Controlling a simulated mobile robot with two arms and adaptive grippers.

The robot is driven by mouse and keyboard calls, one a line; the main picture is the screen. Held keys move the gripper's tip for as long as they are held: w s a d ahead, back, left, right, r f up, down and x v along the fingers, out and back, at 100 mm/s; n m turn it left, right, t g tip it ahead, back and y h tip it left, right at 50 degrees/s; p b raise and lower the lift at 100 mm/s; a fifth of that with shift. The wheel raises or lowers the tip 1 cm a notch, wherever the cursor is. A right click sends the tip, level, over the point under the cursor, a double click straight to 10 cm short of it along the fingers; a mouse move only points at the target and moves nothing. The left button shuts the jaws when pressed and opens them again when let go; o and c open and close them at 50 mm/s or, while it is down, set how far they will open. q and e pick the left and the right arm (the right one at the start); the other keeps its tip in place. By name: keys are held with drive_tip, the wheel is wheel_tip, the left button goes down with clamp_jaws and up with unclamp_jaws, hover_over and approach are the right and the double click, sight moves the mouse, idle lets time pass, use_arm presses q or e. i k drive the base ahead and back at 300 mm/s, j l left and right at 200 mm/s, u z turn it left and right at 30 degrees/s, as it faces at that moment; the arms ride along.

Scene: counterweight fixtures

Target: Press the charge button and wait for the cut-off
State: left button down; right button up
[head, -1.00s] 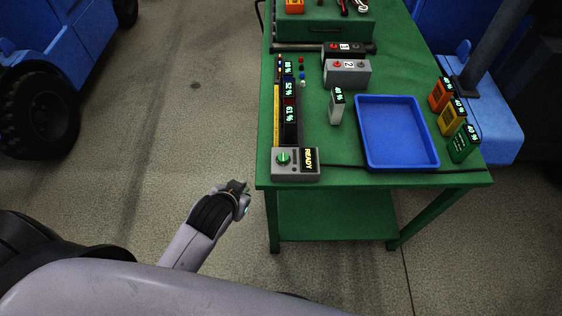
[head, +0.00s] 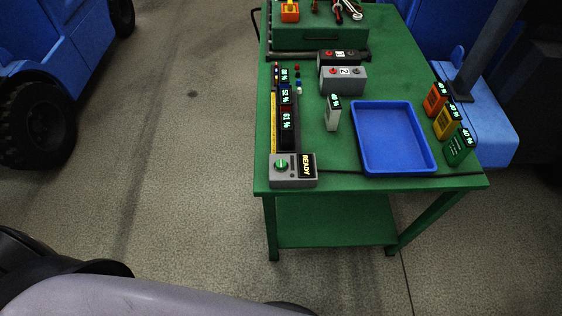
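The charger box (head: 292,171) is grey and sits at the near left corner of the green table. On its top is a round green button (head: 281,165) beside a small display (head: 306,165) that reads READY. Behind the box stands a dark charging rack (head: 287,120) with several lit percentage displays, the nearest reading about 61 %. A yellow strip runs along its left side. Neither of my grippers is in view. A pale part of my own body shows at the bottom left.
Blue vehicles stand left and right. The floor (head: 185,150) left of the table is clear.

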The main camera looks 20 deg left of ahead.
sight(280, 164)
drive_tip(key=i+l, duration=0.25)
drive_tip(key=l, duration=0.15)
drive_tip(key=i+l, duration=0.25)
drive_tip(key=l, duration=0.2)
drive_tip(key=i+l, duration=0.25)
drive_tip(key=l, duration=0.15)
drive_tip(key=u, duration=2.25)
